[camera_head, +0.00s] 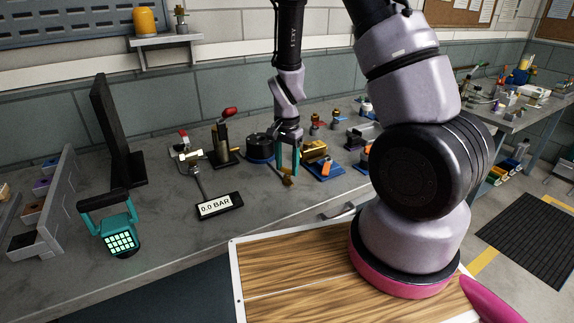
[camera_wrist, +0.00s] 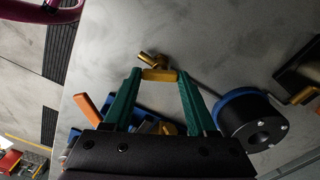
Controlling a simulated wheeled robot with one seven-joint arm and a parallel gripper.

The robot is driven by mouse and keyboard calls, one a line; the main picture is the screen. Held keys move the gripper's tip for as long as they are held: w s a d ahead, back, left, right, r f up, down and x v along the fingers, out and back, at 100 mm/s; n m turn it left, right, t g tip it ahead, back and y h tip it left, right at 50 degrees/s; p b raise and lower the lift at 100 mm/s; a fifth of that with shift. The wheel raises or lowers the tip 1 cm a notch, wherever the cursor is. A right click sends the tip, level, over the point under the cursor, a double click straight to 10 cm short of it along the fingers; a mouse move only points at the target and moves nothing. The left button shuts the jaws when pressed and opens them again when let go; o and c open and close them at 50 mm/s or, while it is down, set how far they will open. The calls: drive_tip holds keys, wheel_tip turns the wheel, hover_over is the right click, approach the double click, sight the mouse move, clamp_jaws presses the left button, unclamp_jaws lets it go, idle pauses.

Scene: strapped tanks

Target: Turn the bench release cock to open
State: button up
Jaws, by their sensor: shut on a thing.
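My gripper (camera_head: 285,160) points down over the bench, its teal fingers closed on a small brass piece (camera_head: 288,179). In the wrist view this brass piece (camera_wrist: 160,75) lies between the fingertips, with a narrower brass part sticking out beyond them. Whether it touches the bench is unclear. To its right stands a brass valve body (camera_head: 314,149) on a blue base (camera_head: 330,173), with an orange lever (camera_head: 326,168). In the wrist view the orange lever (camera_wrist: 88,107) shows beside the fingers, and the base is partly hidden. I cannot tell for sure which fitting is the release cock.
Left of my gripper are a round black part on a blue ring (camera_head: 260,148), a black post with a red lever (camera_head: 224,145), and a display reading 0.0 BAR (camera_head: 219,206). Several small fittings stand behind to the right.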

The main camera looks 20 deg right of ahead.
drive_tip(key=n, duration=1.2)
drive_tip(key=shift+n, duration=0.3)
idle(0.4)
drive_tip(key=o, duration=1.4)
drive_tip(key=shift+c, duration=0.2)
wheel_tip(320, 180, up, 11)
drive_tip(key=shift+f, duration=0.1)
